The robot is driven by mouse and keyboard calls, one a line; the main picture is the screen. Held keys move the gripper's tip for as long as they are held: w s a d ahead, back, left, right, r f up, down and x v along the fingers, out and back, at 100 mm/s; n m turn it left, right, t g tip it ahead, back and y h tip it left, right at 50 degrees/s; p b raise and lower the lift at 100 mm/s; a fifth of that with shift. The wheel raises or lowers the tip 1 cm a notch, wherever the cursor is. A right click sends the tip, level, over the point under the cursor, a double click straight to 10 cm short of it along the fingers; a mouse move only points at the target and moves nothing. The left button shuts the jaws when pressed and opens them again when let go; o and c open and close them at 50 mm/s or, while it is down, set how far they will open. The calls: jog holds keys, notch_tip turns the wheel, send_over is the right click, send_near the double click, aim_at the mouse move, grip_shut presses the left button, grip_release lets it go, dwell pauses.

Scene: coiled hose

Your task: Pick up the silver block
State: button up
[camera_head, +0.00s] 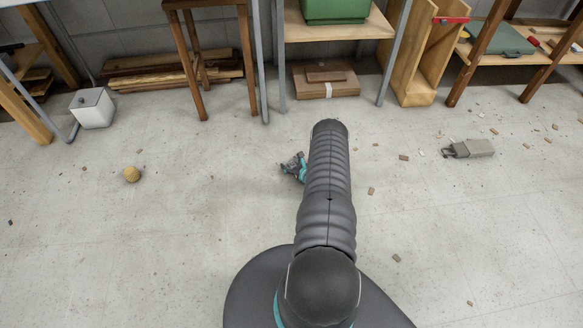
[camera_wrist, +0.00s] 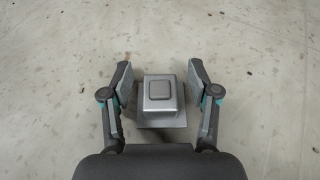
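The silver block (camera_wrist: 159,92) shows in the wrist view as a squarish metal piece with a smaller raised square on its top. It lies on the floor between the two fingers of my gripper (camera_wrist: 160,88). The fingers are spread wide, one on each side, with a gap to the block on the left and the right. In the head view my gripper (camera_head: 293,167) shows only partly beside my arm. The block is hidden behind my arm there.
A yellow ball (camera_head: 131,174) and a white box (camera_head: 92,108) are at the left. A grey clamp-like object (camera_head: 470,149) lies at the right, among small scraps. Benches and a wooden stool (camera_head: 209,50) line the wall. The floor around my gripper is mostly clear.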

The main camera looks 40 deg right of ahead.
grip_shut()
